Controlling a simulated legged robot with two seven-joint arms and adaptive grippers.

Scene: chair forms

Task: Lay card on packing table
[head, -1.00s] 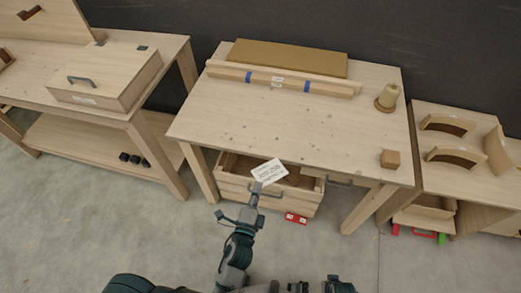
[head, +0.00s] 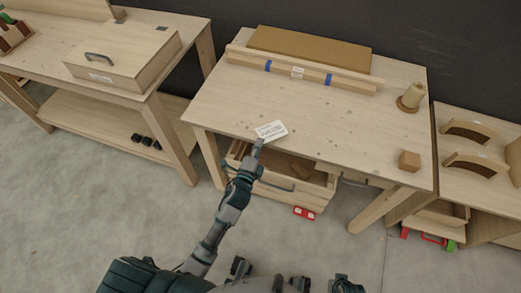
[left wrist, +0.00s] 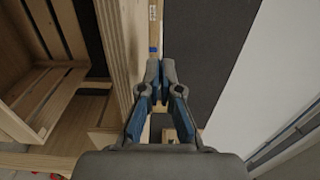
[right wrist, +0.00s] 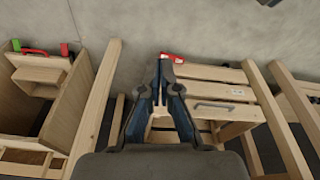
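The white card (head: 270,131) with printed lines shows in the head view against the front edge of the packing table (head: 320,145). My left gripper (head: 259,145) is at the card's near edge, its fingers shut on it. I cannot tell whether the card touches the tabletop. In the left wrist view the left fingers (left wrist: 161,75) are close together, and the card cannot be made out there. My right gripper (right wrist: 165,70) has its fingertips together with nothing seen between them, in front of the table and low.
On the table are a brown board (head: 310,47), long wooden strips with blue bands (head: 300,72), a spool (head: 411,97) and a small wooden block (head: 409,160). A wooden crate (head: 290,192) stands below the front edge. The table's middle is clear.

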